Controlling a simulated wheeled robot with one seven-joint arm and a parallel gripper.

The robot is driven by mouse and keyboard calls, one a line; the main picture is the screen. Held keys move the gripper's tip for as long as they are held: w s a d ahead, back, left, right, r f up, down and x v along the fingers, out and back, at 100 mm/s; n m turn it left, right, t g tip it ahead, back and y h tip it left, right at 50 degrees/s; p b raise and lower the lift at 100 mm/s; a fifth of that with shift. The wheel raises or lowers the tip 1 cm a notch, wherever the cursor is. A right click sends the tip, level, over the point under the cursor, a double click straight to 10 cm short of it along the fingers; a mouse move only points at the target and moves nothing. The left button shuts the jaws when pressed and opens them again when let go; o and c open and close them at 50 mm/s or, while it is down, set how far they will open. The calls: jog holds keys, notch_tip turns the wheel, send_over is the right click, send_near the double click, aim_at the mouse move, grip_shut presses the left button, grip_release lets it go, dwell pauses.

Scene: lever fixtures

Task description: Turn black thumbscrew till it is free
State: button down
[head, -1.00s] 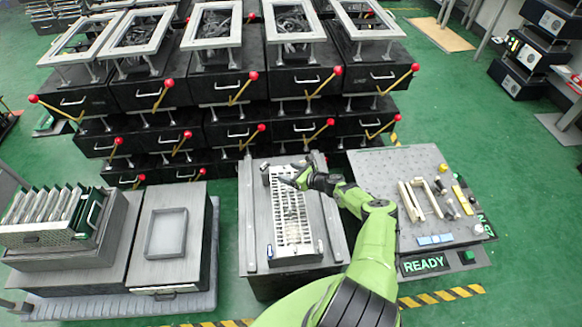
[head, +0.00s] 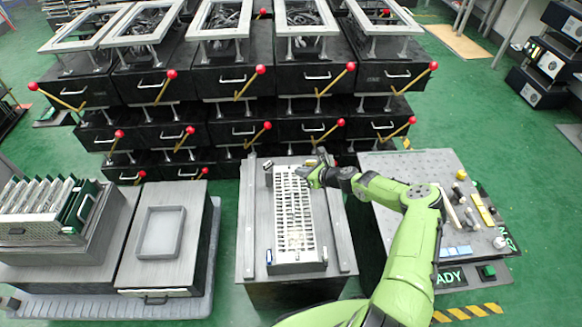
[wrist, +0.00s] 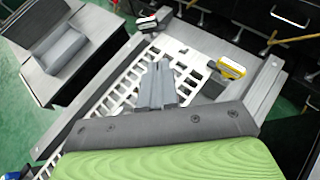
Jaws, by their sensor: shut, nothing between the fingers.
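The black thumbscrew (wrist: 147,22) appears to be the small dark knob with a pale edge at the far left corner of the slotted metal rack (wrist: 100,92). It also shows small and dark in the head view (head: 268,166). My gripper (wrist: 160,64) is shut and empty above the far end of the rack, apart from the dark knob and to its right in the head view (head: 303,174). A yellow knob (wrist: 231,68) sits at the far right corner. Fine detail of the knobs is too small to tell.
A blue knob (head: 269,257) is at the rack's front left. Raised rails (head: 247,215) flank the rack. Black boxes with red-tipped levers (head: 261,69) stand behind. A pegboard table (head: 395,170) with loose parts stands right; a grey tray (head: 161,232) lies left.

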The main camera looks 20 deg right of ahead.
jog(key=b, duration=0.5)
send_near(272, 163)
jog(key=f, duration=0.1)
jog(key=w+f, duration=0.1)
jog(key=a+f, duration=0.1)
jog(key=shift+w+f, duration=0.25)
jog(key=shift+f, duration=0.15)
jog(key=shift+w+a+r+b, duration=0.1)
jog(key=shift+w+a+b, duration=0.25)
jog(key=shift+w, duration=0.25)
jog(key=shift+w+a+r+b, duration=0.1)
jog(key=shift+w+a+b, duration=0.25)
jog(key=shift+w, duration=0.2)
jog(key=shift+w+a+r, duration=0.1)
jog(key=shift+w+a, duration=0.15)
jog(key=shift+w, duration=0.15)
jog(key=shift+r, duration=0.1)
jog(key=shift+d, duration=0.1)
